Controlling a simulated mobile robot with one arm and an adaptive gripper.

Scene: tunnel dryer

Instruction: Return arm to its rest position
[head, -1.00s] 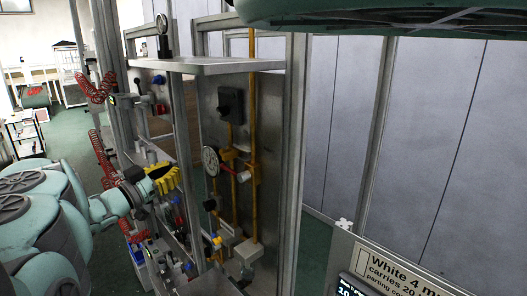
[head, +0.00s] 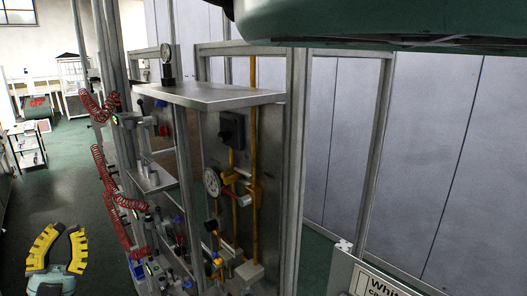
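My gripper (head: 57,250) is at the lower left of the head view, over the green floor. Its two yellow-padded fingers point up in the picture and stand apart, with nothing between them. It is clear of the equipment frame to its right. Most of my arm is out of view below the gripper.
A metal frame (head: 293,170) with a shelf (head: 200,93), yellow pipes (head: 252,150), a round gauge (head: 212,182) and red coiled hoses (head: 104,180) stands right of my gripper. A sign (head: 375,284) is at the lower right. Green floor (head: 60,175) lies open at the left.

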